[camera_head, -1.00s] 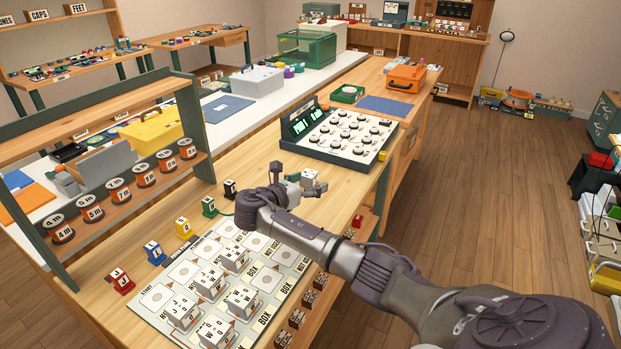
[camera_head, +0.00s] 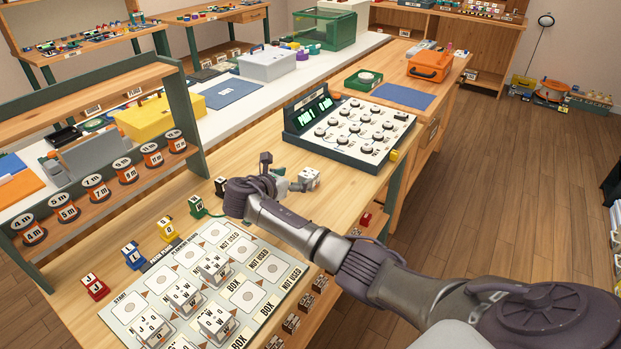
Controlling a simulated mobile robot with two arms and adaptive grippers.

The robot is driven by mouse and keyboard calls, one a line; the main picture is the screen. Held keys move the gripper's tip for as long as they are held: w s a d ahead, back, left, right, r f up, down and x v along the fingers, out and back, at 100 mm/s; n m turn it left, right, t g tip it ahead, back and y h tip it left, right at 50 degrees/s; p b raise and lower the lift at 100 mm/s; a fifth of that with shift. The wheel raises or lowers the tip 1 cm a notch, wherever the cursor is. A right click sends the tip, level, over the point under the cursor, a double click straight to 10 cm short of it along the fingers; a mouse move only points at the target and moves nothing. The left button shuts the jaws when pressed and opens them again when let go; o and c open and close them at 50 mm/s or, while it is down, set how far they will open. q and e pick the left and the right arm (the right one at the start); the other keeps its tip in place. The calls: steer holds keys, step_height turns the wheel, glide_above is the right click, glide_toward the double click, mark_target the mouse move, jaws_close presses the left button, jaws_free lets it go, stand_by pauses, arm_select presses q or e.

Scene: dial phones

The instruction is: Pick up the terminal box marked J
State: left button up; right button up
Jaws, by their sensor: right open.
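A white cube box with dark markings (camera_head: 309,179) stands on the wooden bench just in front of the dial panel; its letter is too small to read. My right gripper (camera_head: 280,175) is open, low over the bench at the cube's left side; whether it touches the cube I cannot tell. Another white box that seems marked J (camera_head: 149,325) sits on the board (camera_head: 122,304) at lower left, with several other white lettered boxes. A red block marked J (camera_head: 95,287) stands left of the board. My left gripper is not in view.
The dial panel (camera_head: 350,130) stands close behind the gripper. Blue (camera_head: 132,255), yellow (camera_head: 168,229), green (camera_head: 197,206) and black (camera_head: 221,187) blocks line the board's upper left. A shelf rack (camera_head: 195,120) with orange reels rises at left.

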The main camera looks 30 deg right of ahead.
mark_target(309, 173)
steer(key=x, duration=0.4)
steer(key=shift+s, duration=0.1)
steer(key=shift+w+d+f, duration=0.25)
steer(key=shift+d+f, duration=0.1)
steer(key=shift+d, duration=0.1)
steer(key=x, duration=0.1)
steer(key=b+x, duration=0.1)
steer(key=x, duration=0.1)
steer(key=shift+w+d+f, duration=0.1)
steer(key=shift+f, duration=0.25)
steer(key=shift+w+d+f, duration=0.1)
steer(key=shift+w+d, duration=0.05)
steer(key=shift+d, duration=0.15)
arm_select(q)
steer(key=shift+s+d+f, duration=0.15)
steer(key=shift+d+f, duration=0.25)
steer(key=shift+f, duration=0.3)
arm_select(e)
steer(key=shift+c, duration=0.3)
steer(key=c, duration=1.2)
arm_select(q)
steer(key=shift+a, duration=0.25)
